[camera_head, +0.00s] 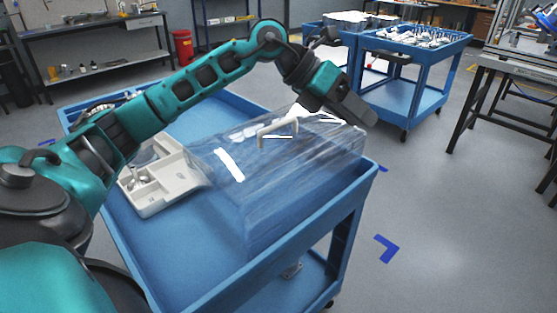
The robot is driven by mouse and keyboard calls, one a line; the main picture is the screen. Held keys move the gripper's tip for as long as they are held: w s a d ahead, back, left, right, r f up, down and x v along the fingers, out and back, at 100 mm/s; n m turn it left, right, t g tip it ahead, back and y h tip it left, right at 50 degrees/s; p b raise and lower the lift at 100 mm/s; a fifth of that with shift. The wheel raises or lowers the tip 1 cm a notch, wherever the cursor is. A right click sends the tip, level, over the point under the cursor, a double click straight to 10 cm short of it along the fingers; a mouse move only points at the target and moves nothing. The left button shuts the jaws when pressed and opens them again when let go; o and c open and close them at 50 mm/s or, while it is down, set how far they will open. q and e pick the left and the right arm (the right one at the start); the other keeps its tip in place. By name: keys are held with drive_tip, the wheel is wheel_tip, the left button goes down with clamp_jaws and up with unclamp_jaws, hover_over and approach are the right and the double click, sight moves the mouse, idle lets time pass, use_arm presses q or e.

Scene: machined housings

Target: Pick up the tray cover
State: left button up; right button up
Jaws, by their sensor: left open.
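The tray cover (300,185) is a clear, see-through box with a pale handle (278,131) on its top. It sits on the near blue cart, toward the cart's right side. My left arm reaches in from the left, over the cart. My left gripper (366,117) is open, above the far right part of the cover and to the right of the handle. It is not around the handle. Whether it touches the cover I cannot tell. My right gripper is not in view.
A beige compartment tray (165,203) with small parts lies left of the cover, partly hidden by my arm. The blue cart (180,265) has a raised rim. A second blue cart (385,90) stands behind, with parts on top.

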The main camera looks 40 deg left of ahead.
use_arm(q)
drive_tip(key=a+r+n+y, duration=0.15)
drive_tip(key=a+y, duration=0.35)
drive_tip(key=a, duration=0.6)
drive_tip(key=n+g+y, duration=0.1)
drive_tip(key=y, duration=0.2)
approach(278, 124)
drive_tip(key=w+f, duration=0.1)
drive_tip(key=w+f+b, duration=0.1)
drive_tip(key=shift+f+g, duration=0.3)
drive_tip(key=shift+f, duration=0.05)
drive_tip(key=x, duration=0.5)
drive_tip(key=shift+f, duration=0.4)
clamp_jaws()
drive_tip(key=shift+w+r, duration=0.1)
drive_tip(key=shift+r, duration=0.05)
